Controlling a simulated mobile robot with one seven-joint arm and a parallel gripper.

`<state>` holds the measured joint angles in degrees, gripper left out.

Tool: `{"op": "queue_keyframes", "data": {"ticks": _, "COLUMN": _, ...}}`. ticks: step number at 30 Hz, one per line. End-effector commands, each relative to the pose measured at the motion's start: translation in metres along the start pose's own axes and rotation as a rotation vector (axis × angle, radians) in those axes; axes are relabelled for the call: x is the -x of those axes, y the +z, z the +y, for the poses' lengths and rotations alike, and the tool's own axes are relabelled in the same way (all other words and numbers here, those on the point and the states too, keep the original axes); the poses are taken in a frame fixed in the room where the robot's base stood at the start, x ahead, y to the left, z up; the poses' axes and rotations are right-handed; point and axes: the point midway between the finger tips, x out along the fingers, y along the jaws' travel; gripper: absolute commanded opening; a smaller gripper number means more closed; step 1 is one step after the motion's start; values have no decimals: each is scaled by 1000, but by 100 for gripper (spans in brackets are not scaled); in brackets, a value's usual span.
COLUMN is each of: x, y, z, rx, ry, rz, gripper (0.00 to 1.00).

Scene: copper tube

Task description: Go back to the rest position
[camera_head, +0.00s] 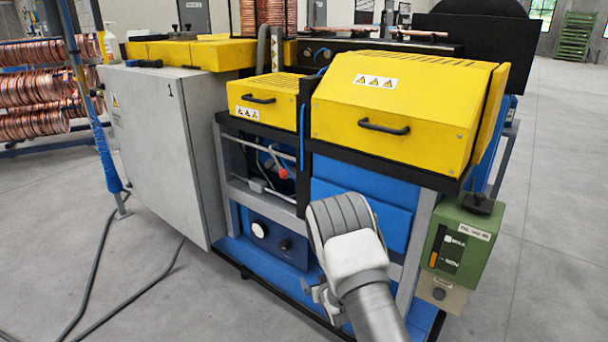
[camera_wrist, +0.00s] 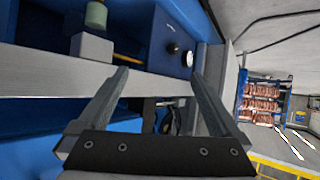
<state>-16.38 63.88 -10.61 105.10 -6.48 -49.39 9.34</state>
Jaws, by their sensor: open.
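My gripper (camera_wrist: 163,105) is open in the wrist view, its two fingers spread with nothing between them. Beyond the fingers is a grey rail of the blue machine (camera_wrist: 180,20), with a dial and a knob on its panel. In the head view my arm reaches in from the bottom right. My gripper (camera_head: 325,295) is partly hidden behind my own wrist, close to the front lower part of the machine (camera_head: 362,208). I cannot tell from these views whether it touches the machine.
The machine has yellow covers (camera_head: 395,95) with black handles. A grey cabinet (camera_head: 160,150) stands at its left and a green box (camera_head: 460,243) at its right corner. Copper coils (camera_head: 38,90) hang on a rack at left. Cables (camera_head: 95,265) lie on the floor; the right floor is clear.

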Motion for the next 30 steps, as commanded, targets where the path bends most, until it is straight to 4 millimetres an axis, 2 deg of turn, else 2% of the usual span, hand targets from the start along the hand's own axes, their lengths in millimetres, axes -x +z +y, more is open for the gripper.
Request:
{"op": "queue_keyframes", "data": {"ticks": 1, "x": 9, "y": -22, "z": 7, "rx": -12, "ry": 17, "rz": -6, "gripper": 100}}
{"op": "queue_keyframes", "data": {"ticks": 6, "x": 42, "y": -72, "z": 24, "rx": -46, "ry": 60, "rz": -61, "gripper": 100}}
{"op": "queue_keyframes", "data": {"ticks": 11, "x": 83, "y": -112, "z": 38, "rx": -79, "ry": 91, "rz": -113, "gripper": 100}}
{"op": "queue_keyframes", "data": {"ticks": 15, "x": 125, "y": -142, "z": 47, "rx": -106, "ry": 110, "rz": -158, "gripper": 100}}
{"op": "queue_keyframes", "data": {"ticks": 22, "x": 202, "y": -174, "z": 56, "rx": -145, "ry": 128, "rz": -234, "gripper": 100}}
{"op": "queue_keyframes", "data": {"ticks": 30, "x": 300, "y": -189, "z": 57, "rx": -179, "ry": 135, "rz": -322, "gripper": 100}}
